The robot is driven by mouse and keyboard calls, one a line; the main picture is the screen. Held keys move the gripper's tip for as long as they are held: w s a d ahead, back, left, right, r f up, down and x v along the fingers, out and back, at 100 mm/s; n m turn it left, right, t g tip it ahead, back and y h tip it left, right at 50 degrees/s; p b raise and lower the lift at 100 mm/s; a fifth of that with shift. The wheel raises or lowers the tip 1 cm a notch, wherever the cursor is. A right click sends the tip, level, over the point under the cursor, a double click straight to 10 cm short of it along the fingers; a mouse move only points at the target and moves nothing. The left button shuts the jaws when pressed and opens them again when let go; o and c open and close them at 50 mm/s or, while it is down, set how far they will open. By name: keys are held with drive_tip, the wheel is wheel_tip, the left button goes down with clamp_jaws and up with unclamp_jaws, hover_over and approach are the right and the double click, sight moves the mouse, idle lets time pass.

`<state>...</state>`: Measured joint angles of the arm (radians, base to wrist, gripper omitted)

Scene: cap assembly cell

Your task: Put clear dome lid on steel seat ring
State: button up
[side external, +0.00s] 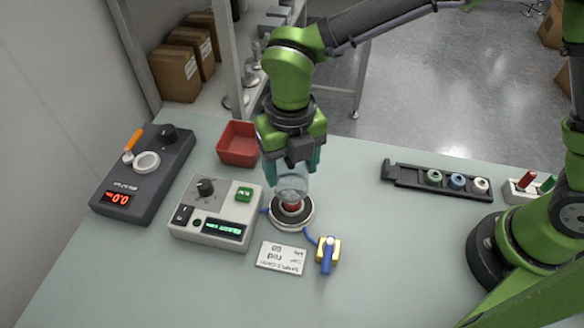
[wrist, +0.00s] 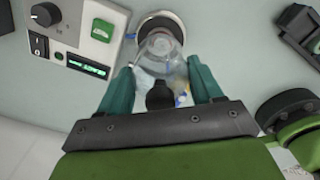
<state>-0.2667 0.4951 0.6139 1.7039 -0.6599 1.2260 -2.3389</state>
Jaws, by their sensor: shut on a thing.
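The clear dome lid (side external: 291,187) is between my gripper's fingertips, above the steel seat ring. My gripper (side external: 292,167) points down and is shut on the lid. In the wrist view, my gripper (wrist: 160,85) shows two teal fingers on either side of the clear lid (wrist: 160,62). The steel seat ring (side external: 302,222) sits on the table below the lid, with a red item (side external: 292,206) at its centre. In the wrist view the ring (wrist: 172,15) shows just beyond the lid. Whether the lid touches the ring I cannot tell.
A control box (side external: 215,213) with a green display stands left of the ring. A blue-handled valve (side external: 327,255) and a label card (side external: 282,257) lie in front. A red bin (side external: 238,145) is behind. A black rack (side external: 410,178) with several rings lies right; the table between is clear.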

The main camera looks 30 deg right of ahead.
drive_tip(key=shift+f, duration=0.1)
drive_tip(key=shift+f, duration=0.8)
drive_tip(key=shift+f, duration=0.15)
drive_tip(key=shift+f, duration=0.35)
idle(0.4)
drive_tip(key=shift+f, duration=0.8)
drive_tip(key=shift+f, duration=0.15)
drive_tip(key=shift+f, duration=0.2)
drive_tip(key=shift+f, duration=0.3)
idle(0.5)
